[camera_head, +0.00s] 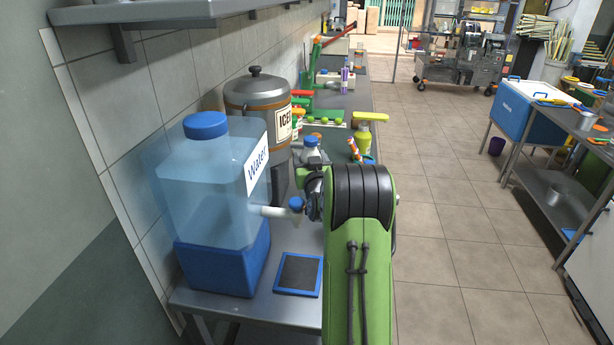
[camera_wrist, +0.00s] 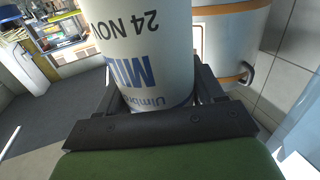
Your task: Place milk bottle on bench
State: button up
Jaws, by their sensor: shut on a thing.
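My gripper (camera_wrist: 152,88) is shut on the milk bottle (camera_wrist: 150,45), with a dark finger on each side of it. The bottle is white with blue lettering and a date, and appears upside down in the wrist view. In the head view a blue-capped top of the bottle (camera_head: 311,147) shows just beyond my green arm, which hides most of the gripper. The grey metal bench (camera_head: 225,306) runs along the tiled wall at the left. I cannot tell whether the bottle's base touches the bench.
A water dispenser (camera_head: 205,200) with a blue base and a steel ice container (camera_head: 252,93) stand left of my arm. A dark blue-edged pad (camera_head: 298,274) lies on the near bench. A yellow-green bottle (camera_head: 362,140) stands beyond my arm.

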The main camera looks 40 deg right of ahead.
notch_tip(320, 180, down, 16)
jog(key=b, duration=0.3)
jog(key=shift+f+b, duration=0.15)
jog(key=shift+b, duration=0.4)
jog(key=o, duration=1.1)
jog(key=b+v, duration=0.4)
jog(key=v, duration=0.2)
jog(key=b+v, duration=0.5)
jog(key=v, duration=0.1)
jog(key=shift+r, duration=0.2)
